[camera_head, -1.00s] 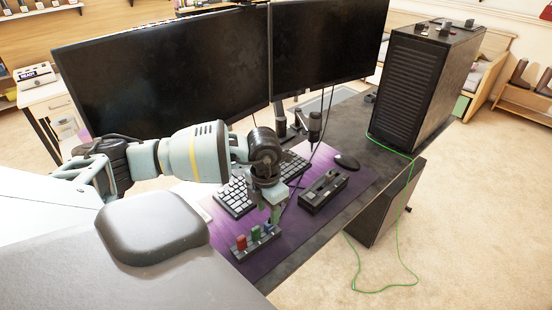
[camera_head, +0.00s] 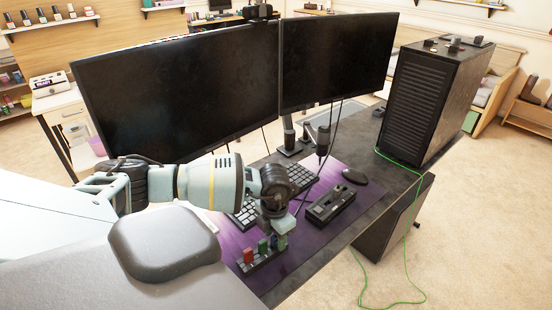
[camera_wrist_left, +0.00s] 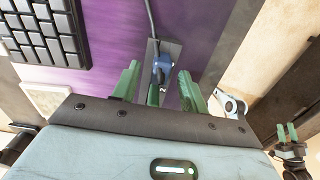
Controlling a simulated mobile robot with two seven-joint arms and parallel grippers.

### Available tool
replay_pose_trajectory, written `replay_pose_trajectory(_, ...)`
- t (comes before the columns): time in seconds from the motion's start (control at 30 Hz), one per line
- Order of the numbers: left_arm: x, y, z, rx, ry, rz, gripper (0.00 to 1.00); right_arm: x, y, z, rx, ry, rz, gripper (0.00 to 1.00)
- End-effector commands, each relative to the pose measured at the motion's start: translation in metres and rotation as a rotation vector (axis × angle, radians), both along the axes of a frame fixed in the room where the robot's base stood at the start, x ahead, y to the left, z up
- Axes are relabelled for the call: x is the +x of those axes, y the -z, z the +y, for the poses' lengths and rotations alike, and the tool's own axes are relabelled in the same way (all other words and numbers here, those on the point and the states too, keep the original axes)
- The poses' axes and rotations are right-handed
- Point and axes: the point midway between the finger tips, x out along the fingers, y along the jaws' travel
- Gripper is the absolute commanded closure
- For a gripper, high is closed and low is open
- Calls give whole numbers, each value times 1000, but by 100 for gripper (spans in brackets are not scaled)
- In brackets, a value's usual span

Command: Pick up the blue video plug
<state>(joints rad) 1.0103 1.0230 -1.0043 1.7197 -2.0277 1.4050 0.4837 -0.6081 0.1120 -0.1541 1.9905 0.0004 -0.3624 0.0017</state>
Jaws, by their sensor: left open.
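The blue video plug (camera_head: 273,242) stands in a small dark rack (camera_head: 256,262) on the purple mat, beside a green plug (camera_head: 263,246) and a red plug (camera_head: 248,256). In the left wrist view the blue plug (camera_wrist_left: 162,66) has a grey cable running up from it. My left gripper (camera_wrist_left: 159,82) is open, its green fingers on either side of the blue plug with gaps. In the head view its wrist is above the rack and partly covers the blue plug. My right gripper (camera_wrist_left: 288,133) shows small at the lower right of the wrist view; its opening is unclear.
A keyboard (camera_head: 243,216) lies left of a black box-like device (camera_head: 331,204) and a mouse (camera_head: 355,176). Two monitors (camera_head: 180,90) stand behind, and a computer tower (camera_head: 430,100) stands at the right with a green cable (camera_head: 405,260) hanging down.

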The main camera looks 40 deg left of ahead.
Motion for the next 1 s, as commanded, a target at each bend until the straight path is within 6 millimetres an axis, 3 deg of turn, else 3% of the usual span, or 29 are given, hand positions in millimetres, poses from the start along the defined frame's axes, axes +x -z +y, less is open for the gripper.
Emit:
replay_pose_trajectory(0.1,-1,11,0,1,0,3,56,3,0,0,0,0,-5,64)
replay_pose_trajectory(0.37,-1,13,0,1,1,2,56,6,-2,0,1,1,-12,64)
replay_pose_trajectory(0.7,-1,12,0,0,0,2,100,6,-2,0,1,1,-12,64)
replay_pose_trajectory(1.0,-1,11,0,0,0,1,100,3,-1,0,0,0,-7,64)
